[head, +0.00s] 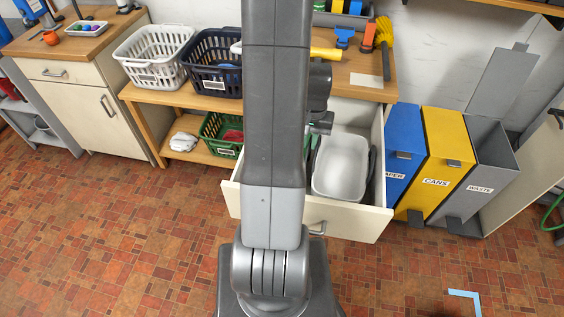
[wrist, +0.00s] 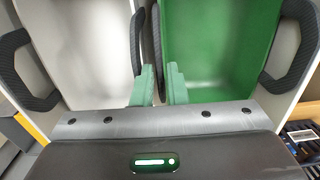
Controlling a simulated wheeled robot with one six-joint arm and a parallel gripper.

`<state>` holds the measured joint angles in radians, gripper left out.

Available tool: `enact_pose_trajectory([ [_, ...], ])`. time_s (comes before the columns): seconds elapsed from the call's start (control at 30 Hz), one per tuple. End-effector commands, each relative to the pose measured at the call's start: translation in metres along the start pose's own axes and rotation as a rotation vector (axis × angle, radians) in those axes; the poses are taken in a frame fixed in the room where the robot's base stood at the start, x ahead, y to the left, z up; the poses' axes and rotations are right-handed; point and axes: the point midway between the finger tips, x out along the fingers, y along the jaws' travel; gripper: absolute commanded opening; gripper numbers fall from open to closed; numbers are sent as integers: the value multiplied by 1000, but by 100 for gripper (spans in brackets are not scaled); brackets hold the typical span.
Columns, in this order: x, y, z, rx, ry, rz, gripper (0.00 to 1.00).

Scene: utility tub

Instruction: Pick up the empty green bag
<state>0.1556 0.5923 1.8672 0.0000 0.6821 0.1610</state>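No green bag is clear in either view. In the wrist view a green tub (wrist: 220,50) with dark handles fills the right side, and its inside looks empty. A pale grey tub (wrist: 85,50) lies beside it on the left. In the head view the pale tub (head: 341,168) sits in the open drawer; the green tub is mostly hidden behind my arm. My gripper (wrist: 161,84) has its two green fingers a little apart, over the adjoining sides of the two tubs. A dark handle shows by the gap; I cannot tell whether the fingers touch it.
The open drawer (head: 350,220) juts out under the worktop. Blue, yellow (head: 447,150) and grey bins stand to its right. A white basket (head: 152,55) and a dark basket (head: 212,65) stand on the bench at left, a green basket (head: 212,130) below.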

Motion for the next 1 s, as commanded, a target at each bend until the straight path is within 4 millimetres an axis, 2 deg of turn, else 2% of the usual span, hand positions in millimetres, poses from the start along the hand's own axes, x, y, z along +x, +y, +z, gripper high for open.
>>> enact_pose_trajectory([
  [0.23,1,0,0,0,0,0,13],
  [0.3,1,0,0,0,0,0,0],
  [1.0,1,0,0,0,1,0,0],
])
